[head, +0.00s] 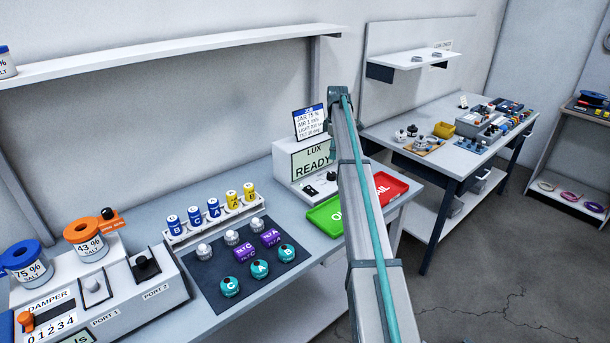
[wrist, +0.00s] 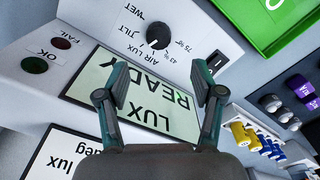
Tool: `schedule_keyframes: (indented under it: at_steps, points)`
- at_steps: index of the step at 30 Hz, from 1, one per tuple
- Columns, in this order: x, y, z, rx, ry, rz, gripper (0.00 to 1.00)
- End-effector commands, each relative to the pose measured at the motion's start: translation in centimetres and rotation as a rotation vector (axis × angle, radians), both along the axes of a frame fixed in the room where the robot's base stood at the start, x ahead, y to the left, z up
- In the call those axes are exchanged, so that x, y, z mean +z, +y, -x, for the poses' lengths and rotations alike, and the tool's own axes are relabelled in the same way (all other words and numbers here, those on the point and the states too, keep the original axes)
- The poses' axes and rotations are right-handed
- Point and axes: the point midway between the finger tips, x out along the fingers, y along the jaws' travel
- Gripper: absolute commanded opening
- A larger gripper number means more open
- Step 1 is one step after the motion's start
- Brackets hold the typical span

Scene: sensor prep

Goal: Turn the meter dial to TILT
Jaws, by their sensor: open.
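The meter (head: 308,158) is a grey box with a sloped green screen (wrist: 135,92) reading LUX READY. Its dial (wrist: 157,36) is a round black knob with a small light mark, shown upside down in the wrist view. Small labels around it include WET, TILT, LUX and AIR. I cannot tell surely which label the mark points at. My gripper (wrist: 158,82) is open and empty, its two fingers apart over the screen. The dial lies beyond the fingertips, between their lines, not touched. In the head view my arm hides most of the gripper.
A black switch (wrist: 213,63) sits beside the dial; OK (wrist: 34,65) and FAIL (wrist: 85,33) lights are opposite. Green (head: 326,214) and red (head: 383,188) trays stand close right of the meter. A job card (head: 310,121) stands on it. Sensors fill the dark mat (head: 215,292).

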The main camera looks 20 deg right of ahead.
Motion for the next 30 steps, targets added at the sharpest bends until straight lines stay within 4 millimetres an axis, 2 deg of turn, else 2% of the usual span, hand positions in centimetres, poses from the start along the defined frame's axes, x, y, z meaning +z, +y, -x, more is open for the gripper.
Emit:
schedule_keyframes:
  at_steps: [5,21,30]
  points:
    - [-0.4,-0.2,-0.3,-0.009,0.002,0.005,0.67]
    - [-8.6,-0.1,-0.2,-0.008,0.002,0.003,0.67]
    - [-10.4,-0.1,-0.3,-0.008,0.0,0.004,0.67]
